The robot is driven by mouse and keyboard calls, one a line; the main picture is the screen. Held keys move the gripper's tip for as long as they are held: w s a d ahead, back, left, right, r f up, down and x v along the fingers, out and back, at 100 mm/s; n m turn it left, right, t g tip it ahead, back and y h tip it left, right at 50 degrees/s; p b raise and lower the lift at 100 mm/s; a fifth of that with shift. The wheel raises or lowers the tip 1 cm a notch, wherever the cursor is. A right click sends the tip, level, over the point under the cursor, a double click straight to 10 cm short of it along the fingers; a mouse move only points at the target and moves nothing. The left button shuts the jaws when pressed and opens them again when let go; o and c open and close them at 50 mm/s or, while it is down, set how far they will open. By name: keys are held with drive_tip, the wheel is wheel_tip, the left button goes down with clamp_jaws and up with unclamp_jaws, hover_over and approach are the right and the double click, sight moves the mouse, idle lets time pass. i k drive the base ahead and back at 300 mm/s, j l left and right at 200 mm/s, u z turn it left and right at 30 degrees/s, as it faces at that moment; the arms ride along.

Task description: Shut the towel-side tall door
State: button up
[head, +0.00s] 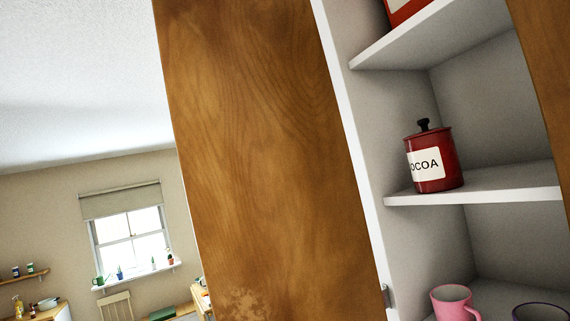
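A tall wooden door (262,150) stands open in the middle of the view, left of a white shelved cupboard (398,115). A small metal hinge or catch (385,296) shows low at the door's right edge. A second wooden panel (545,50) shows at the far right edge; I cannot tell whether it is another door. No towel is in view, so I cannot tell which one is the towel-side door. The door's lower end is out of the picture. My gripper is not in view.
A red cocoa tin (432,160) stands on the middle shelf, part of a red thing (405,10) above it. A pink mug (453,302) and a purple-rimmed one (540,311) are below. Far left are a window (130,238), a chair (116,305) and a small wall shelf (25,274).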

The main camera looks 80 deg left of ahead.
sight(280, 226)
drive_tip(key=k+j, duration=0.15)
drive_tip(key=j, duration=0.3)
drive_tip(key=k+j+z, duration=0.1)
drive_tip(key=j, duration=0.4)
drive_tip(key=k+j, duration=0.25)
drive_tip(key=j, duration=0.2)
drive_tip(key=k+j+z, duration=0.15)
drive_tip(key=j, duration=0.35)
drive_tip(key=k+j, duration=0.2)
drive_tip(key=j, duration=0.25)
drive_tip(key=k+j+z, duration=0.1)
drive_tip(key=j, duration=0.3)
drive_tip(key=k+j, duration=0.3)
drive_tip(key=j, duration=0.15)
drive_tip(key=k+j+z, duration=0.1)
drive_tip(key=j, duration=0.3)
drive_tip(key=i+j+u, duration=0.1)
drive_tip(key=i+j, duration=0.2)
drive_tip(key=j, duration=0.2)
drive_tip(key=i+j+u, duration=0.15)
drive_tip(key=i+j, duration=0.15)
drive_tip(key=j, duration=0.15)
